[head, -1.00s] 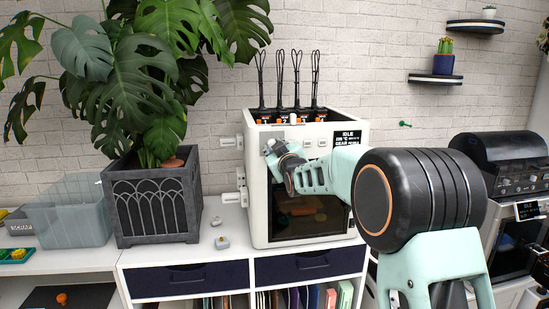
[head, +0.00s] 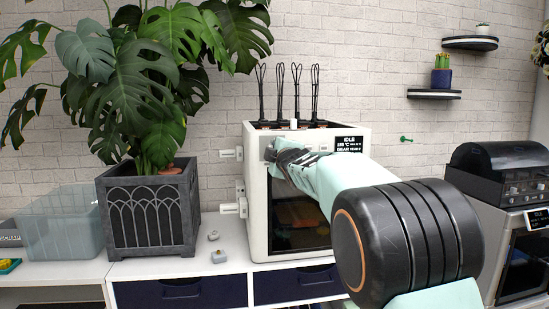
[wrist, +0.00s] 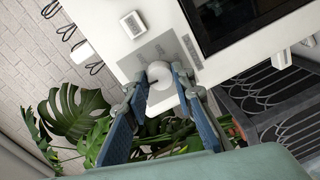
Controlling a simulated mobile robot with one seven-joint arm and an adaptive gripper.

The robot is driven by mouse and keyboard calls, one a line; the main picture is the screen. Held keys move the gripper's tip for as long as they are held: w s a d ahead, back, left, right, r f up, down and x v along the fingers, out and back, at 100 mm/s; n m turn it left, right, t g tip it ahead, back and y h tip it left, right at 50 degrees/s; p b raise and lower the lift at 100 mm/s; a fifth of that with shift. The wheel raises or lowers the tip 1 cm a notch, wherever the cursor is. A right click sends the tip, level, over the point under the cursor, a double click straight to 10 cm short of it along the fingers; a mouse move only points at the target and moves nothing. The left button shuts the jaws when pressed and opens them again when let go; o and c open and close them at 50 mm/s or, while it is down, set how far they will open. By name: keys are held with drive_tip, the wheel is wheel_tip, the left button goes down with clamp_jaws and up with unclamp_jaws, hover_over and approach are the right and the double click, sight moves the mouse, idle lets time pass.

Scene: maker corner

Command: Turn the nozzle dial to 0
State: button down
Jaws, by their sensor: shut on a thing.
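The white 3D printer (head: 257,200) stands on the cabinet, its display (head: 349,145) reading IDLE. The white round dial (wrist: 158,72) sits on a grey marked plate (wrist: 165,47) on the printer's front in the wrist view. My gripper (wrist: 161,82) has its two blue-grey fingers on either side of the dial, shut on it. The marks are too small to read, so I cannot tell the dial's setting. In the head view my gripper (head: 277,155) is at the upper left of the printer's front and hides the dial.
A leafy plant in a dark planter (head: 150,208) stands left of the printer. Two small grey pieces (head: 218,256) lie on the cabinet top between them. White spool holders (head: 232,208) stick out from the printer's left side. A grey machine (head: 503,170) stands at right.

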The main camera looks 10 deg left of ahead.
drive_tip(key=shift+r+n, duration=0.1)
drive_tip(key=shift+n, duration=0.3)
drive_tip(key=c, duration=1.6)
unclamp_jaws()
drive_tip(key=v, duration=1.2)
drive_tip(key=shift+d, duration=0.15)
